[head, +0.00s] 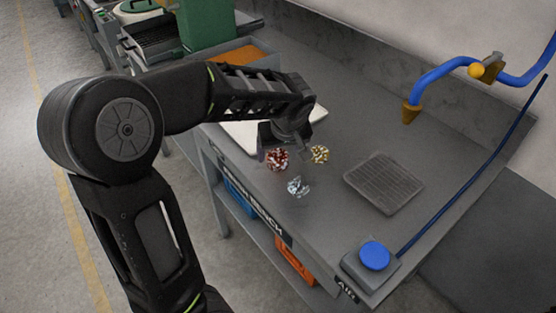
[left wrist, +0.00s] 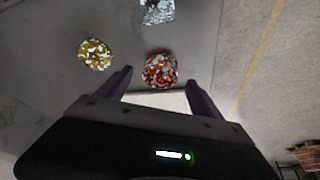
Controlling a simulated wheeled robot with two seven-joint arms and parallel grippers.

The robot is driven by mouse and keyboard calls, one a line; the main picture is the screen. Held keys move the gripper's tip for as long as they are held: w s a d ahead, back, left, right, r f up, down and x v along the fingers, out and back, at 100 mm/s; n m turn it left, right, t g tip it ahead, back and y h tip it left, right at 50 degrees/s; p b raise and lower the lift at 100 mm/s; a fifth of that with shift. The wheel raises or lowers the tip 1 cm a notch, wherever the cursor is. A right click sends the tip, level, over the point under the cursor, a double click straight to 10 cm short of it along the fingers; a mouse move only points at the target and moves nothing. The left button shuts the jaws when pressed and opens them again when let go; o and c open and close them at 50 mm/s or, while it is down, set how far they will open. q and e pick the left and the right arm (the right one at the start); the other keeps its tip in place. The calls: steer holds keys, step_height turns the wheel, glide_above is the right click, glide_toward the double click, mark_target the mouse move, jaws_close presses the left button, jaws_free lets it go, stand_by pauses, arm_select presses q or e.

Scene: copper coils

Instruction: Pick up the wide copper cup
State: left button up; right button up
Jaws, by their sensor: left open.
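A round, red-copper object with white speckles (head: 277,161), which may be the wide copper cup, sits near the front edge of the grey bench. In the left wrist view the red-copper object (left wrist: 160,70) lies between the fingertips, nearer the right finger. My left gripper (head: 284,152) is open above it, with no hold on it visible; it also shows in the left wrist view (left wrist: 158,78). A gold speckled object (head: 320,155) sits to the right, and a silver one (head: 298,187) sits nearer the front edge. My right gripper is out of view.
A white flat board or tray (head: 240,136) lies partly under my left arm. A grey ribbed mat (head: 384,183) lies right of the objects. A blue button box (head: 373,258) stands at the near corner. A blue pipe (head: 435,74) runs along the back wall.

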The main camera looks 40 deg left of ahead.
mark_target(277, 161)
arm_select(q)
steer(key=x, duration=0.3)
steer(key=shift+f, duration=0.1)
stand_by(0.4)
steer(key=c, duration=1.5)
steer(key=shift+o, duration=0.2)
step_height(277, 161, up, 10)
